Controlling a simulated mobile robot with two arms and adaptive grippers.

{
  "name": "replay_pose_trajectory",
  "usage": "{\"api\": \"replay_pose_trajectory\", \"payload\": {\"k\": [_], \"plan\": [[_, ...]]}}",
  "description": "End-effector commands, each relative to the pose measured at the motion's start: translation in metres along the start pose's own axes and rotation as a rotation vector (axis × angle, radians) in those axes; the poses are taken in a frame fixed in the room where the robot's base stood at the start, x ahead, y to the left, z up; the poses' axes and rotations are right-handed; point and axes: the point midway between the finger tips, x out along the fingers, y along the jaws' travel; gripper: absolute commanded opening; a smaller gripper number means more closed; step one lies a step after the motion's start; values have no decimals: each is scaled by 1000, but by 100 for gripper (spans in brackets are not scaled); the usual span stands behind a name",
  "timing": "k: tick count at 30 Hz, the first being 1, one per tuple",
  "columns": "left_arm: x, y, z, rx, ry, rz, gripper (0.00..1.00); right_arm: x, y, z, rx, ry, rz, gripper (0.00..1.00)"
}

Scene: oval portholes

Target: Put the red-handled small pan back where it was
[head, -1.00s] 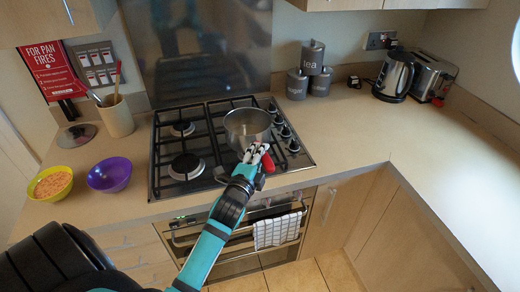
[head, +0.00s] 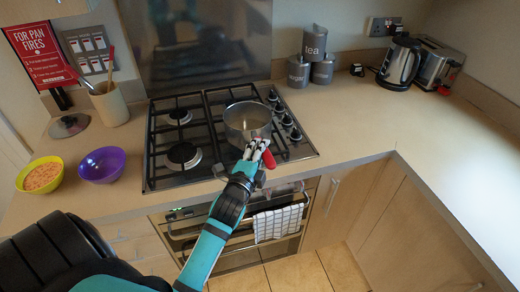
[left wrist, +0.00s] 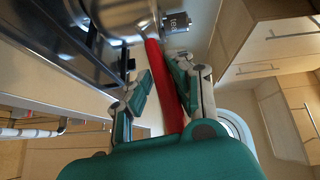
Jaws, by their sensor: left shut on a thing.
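The small steel pan (head: 247,122) with a red handle (head: 269,157) is over the right side of the gas hob (head: 156,176). My left gripper (head: 258,150) is shut on the handle at the front of the pan. In the left wrist view the red handle (left wrist: 164,80) runs between the two fingers (left wrist: 166,92) toward the steel pan (left wrist: 118,15). The pan looks about level and empty. I cannot tell whether its base touches the grate; the pan hides the burners under it. My right gripper is not in view.
A yellow bowl (head: 41,175) of orange food and a purple bowl (head: 102,165) stand left of the hob. A utensil pot (head: 111,106) and a lid (head: 69,126) are behind them. Grey canisters (head: 313,58), a kettle (head: 400,62) and a toaster (head: 434,66) stand at back right. The right worktop is clear.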

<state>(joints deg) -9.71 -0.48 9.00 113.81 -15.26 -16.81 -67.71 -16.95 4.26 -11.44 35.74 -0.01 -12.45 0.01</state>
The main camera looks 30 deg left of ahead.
Motion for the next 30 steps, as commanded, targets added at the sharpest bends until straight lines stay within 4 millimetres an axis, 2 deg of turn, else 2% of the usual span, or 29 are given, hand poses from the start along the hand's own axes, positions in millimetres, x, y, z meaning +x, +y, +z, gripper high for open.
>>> {"api": "replay_pose_trajectory", "payload": {"k": [4,5,9,17,21,26,30], "plan": [[1,2,0,5,1,-8,0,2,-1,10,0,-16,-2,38],[0,4,1,2,0,1,23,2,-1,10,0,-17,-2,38],[0,4,1,1,0,1,41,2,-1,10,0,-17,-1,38],[0,4,1,1,0,0,42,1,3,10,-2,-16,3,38],[-1,-6,-1,-1,0,-1,42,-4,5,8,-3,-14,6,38],[-31,1,0,2,0,3,42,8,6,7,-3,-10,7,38],[-64,1,0,1,0,4,42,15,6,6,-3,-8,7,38]]}}
